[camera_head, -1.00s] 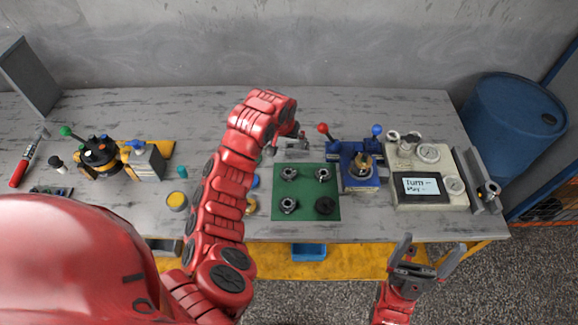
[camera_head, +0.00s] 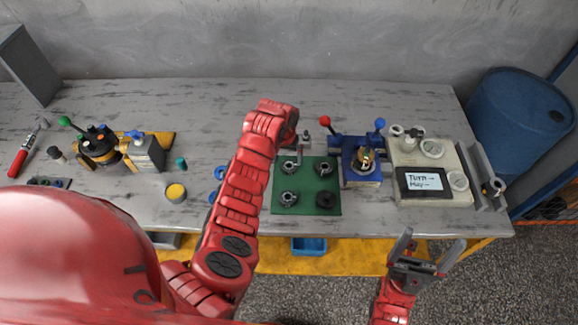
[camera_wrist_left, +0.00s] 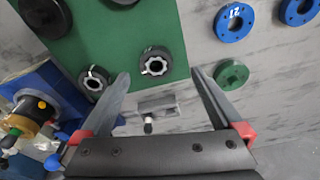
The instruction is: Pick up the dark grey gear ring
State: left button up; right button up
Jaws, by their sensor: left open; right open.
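A green mat (camera_head: 306,206) carries several dark round parts. A dark grey ring with a toothed hole (camera_wrist_left: 155,63) lies at its back left in the head view (camera_head: 289,168). Another grey ring (camera_head: 323,168) is at the back right, a third (camera_head: 289,198) at the front left, and a blacker disc (camera_head: 326,200) at the front right. My left gripper (camera_wrist_left: 160,73) is open and empty, pointing down above the mat's back edge, with the back-left ring between its fingertips in the wrist view. My right gripper (camera_head: 424,244) is open and empty off the table's front edge.
A small grey fixture (camera_wrist_left: 155,107) stands just behind the mat. A blue fixture (camera_head: 360,176) with red and blue knobs stands right of the mat. Blue rings (camera_wrist_left: 233,23) and a green ring (camera_wrist_left: 231,75) lie beside it. The table behind is clear.

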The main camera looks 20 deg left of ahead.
aim_at(289, 168)
pick_arm(q)
jog(key=shift+f, duration=0.35)
jog(key=shift+w+d+f+p, duration=0.15)
jog(key=shift+w+f+p, duration=0.15)
jog(key=shift+p, duration=0.2)
jog(key=shift+w+d+f+p, duration=0.15)
jog(key=shift+f+p, duration=0.15)
jog(key=shift+f, duration=0.25)
jog(key=shift+w+d+f+p, duration=0.15)
jog(key=shift+f+p, duration=0.15)
jog(key=shift+f, duration=0.2)
jog(key=shift+w+a+f, duration=0.1)
jog(key=shift+f, duration=0.5)
jog(key=shift+w+a+f, duration=0.1)
jog(key=shift+f, duration=0.45)
grip_shut()
